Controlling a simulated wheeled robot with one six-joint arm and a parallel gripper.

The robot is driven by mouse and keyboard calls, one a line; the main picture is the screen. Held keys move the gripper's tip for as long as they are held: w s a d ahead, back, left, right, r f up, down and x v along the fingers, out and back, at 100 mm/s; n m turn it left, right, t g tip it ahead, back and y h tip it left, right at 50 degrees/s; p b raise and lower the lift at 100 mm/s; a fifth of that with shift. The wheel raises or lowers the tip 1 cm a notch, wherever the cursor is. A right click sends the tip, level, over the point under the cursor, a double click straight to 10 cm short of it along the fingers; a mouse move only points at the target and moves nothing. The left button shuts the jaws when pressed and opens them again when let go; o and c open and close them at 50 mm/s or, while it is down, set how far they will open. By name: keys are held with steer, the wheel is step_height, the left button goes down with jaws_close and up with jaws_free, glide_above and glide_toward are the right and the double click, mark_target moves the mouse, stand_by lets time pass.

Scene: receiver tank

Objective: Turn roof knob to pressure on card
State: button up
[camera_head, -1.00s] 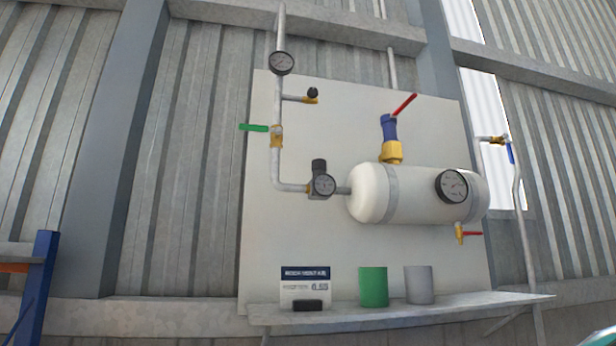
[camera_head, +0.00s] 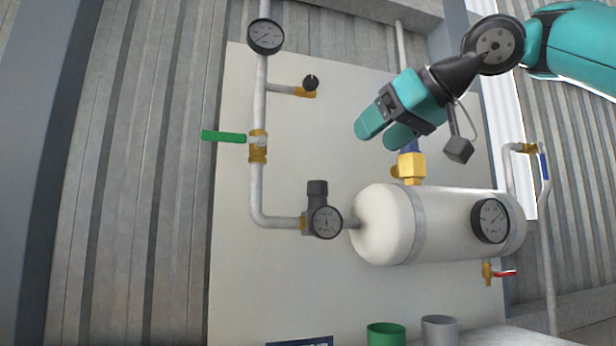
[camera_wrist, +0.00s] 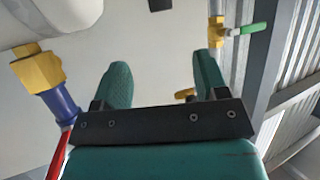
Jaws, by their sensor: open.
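My gripper (camera_head: 384,132) is open and empty, up and right of the middle in the head view, in front of the board. In the wrist view its two teal fingers (camera_wrist: 162,66) stand apart with nothing between them. A black regulator knob (camera_head: 317,188) sits on top of a regulator with a round gauge (camera_head: 327,222), below and left of the gripper. A smaller black knob (camera_head: 311,82) is on a brass side branch, left of and above the gripper. The card (camera_head: 302,342) shows only its dark top edge; its number is out of view.
A white tank (camera_head: 385,225) with a gauge (camera_head: 491,221) is below the gripper. A brass fitting (camera_head: 411,168) is just under it, its blue valve mostly hidden. A green-handled valve (camera_head: 223,136) is left. Green (camera_head: 386,335) and grey (camera_head: 439,331) cups stand below.

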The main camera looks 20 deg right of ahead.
mark_target(311, 189)
steer(key=b+x, duration=0.2)
steer(key=x, duration=1.5)
steer(key=shift+w+a+b, duration=0.1)
steer(key=shift+a+b, duration=0.1)
steer(key=shift+b, duration=0.2)
steer(key=shift+c, duration=0.5)
steer(key=c, duration=0.8)
steer(key=shift+m+t+h+b, duration=0.3)
steer(key=shift+m+h+b, duration=0.1)
steer(key=shift+b, duration=0.3)
steer(key=shift+f+m+h+b, duration=0.1)
steer(key=shift+m+h+b, duration=0.4)
steer(key=shift+h, duration=0.1)
steer(key=shift+m+h, duration=0.6)
steer(key=shift+h, duration=0.1)
steer(key=m+h+p, duration=0.2)
steer(key=h+p, duration=0.1)
steer(key=p, duration=0.1)
steer(key=shift+d+r+m+t, duration=0.3)
steer(key=shift+r+m, duration=0.1)
steer(key=shift+d+f+m+h+p, duration=0.1)
steer(key=shift+d+m+h+p, duration=0.1)
steer(key=shift+m+h+p, duration=0.65)
